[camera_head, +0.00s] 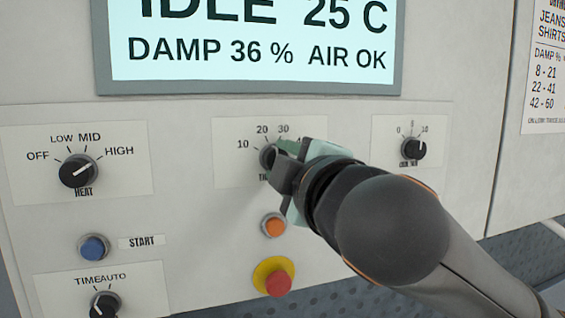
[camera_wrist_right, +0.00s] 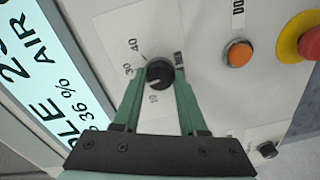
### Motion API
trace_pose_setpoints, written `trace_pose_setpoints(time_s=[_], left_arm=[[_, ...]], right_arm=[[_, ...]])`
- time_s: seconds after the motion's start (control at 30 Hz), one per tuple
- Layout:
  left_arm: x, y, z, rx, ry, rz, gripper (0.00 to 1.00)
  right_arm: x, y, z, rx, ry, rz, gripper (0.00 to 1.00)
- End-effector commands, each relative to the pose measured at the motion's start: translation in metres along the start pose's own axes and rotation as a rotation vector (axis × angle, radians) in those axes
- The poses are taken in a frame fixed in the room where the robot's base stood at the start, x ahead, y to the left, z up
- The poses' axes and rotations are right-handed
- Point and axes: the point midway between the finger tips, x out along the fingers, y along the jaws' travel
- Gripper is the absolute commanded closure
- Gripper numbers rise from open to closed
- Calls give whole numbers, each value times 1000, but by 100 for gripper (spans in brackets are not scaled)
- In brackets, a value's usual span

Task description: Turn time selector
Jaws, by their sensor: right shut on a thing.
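The time selector is a small black round knob (camera_head: 267,157) on a white plate (camera_head: 228,168) marked 10, 20, 30 and more, below the display. My right gripper (camera_head: 281,156) reaches it from the lower right and covers much of the dial. In the right wrist view the green fingers are shut on the knob (camera_wrist_right: 160,74), one on each side. A pale pointer line on the knob seems to face the low-number side, though the exact setting is hard to read. My left gripper is out of view.
The display (camera_head: 250,70) reads IDLE, 25 C, DAMP 36 %, AIR OK. The heat knob (camera_head: 78,171) and blue start button (camera_head: 93,247) are left. An orange button (camera_head: 272,225) and red stop button (camera_head: 278,283) are below. Another knob (camera_head: 413,148) is right.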

Motion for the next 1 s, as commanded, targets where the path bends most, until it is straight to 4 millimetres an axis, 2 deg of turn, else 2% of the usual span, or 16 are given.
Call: trace_pose_setpoints(time_s=[0.4,0.97,1.0], left_arm=[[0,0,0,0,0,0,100],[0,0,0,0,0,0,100],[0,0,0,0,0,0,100]], right_arm=[[0,0,-1,-196,-1,0,100],[0,0,-1,-224,-1,0,100],[0,0,-1,-224,-1,0,56]])
